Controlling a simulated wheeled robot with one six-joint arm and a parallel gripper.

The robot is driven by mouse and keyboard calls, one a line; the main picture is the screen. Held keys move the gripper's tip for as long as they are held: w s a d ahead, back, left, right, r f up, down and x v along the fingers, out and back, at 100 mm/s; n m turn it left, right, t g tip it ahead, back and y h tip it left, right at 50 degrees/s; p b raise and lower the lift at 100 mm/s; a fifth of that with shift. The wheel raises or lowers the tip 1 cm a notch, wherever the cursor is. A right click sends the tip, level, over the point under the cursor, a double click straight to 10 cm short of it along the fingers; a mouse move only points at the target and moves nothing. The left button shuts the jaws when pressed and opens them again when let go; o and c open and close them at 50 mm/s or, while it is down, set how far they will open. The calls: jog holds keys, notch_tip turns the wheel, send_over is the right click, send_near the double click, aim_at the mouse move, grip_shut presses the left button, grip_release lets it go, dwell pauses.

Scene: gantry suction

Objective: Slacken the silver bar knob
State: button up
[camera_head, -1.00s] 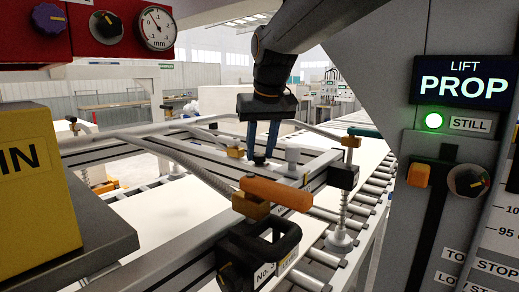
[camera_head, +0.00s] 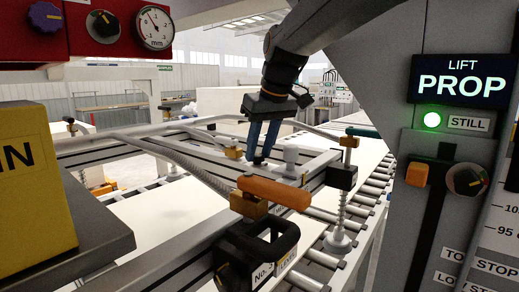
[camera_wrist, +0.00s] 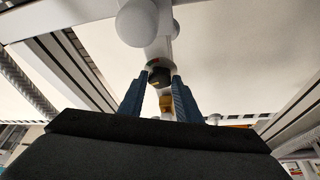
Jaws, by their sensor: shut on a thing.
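My gripper (camera_head: 261,158) points down over the suction frame, its blue fingers shut on a small black knob. In the wrist view the black knob (camera_wrist: 160,77) sits between the two fingertips (camera_wrist: 159,80), with small red and green marks on its rim. The knob is at a silver-grey bar (camera_wrist: 160,45) of the frame; the fingers hide much of it in the head view. A pale grey rounded knob (camera_head: 291,153) stands just right of my gripper, apart from it. I cannot tell how tight the black knob is.
An orange handle (camera_head: 274,193) and a black grip (camera_head: 262,250) lie in front of the frame. A suction cup on a spring (camera_head: 341,236) hangs at the right, above rollers. A lift panel (camera_head: 463,90) reading PROP and STILL, with a green light, stands at the right.

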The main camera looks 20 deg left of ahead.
jog(key=o, duration=1.1)
jog(key=shift+c, duration=0.2)
jog(key=b+v, duration=0.2)
jog(key=v, duration=0.6)
jog(key=shift+a+f, duration=0.1)
jog(key=shift+a, duration=0.05)
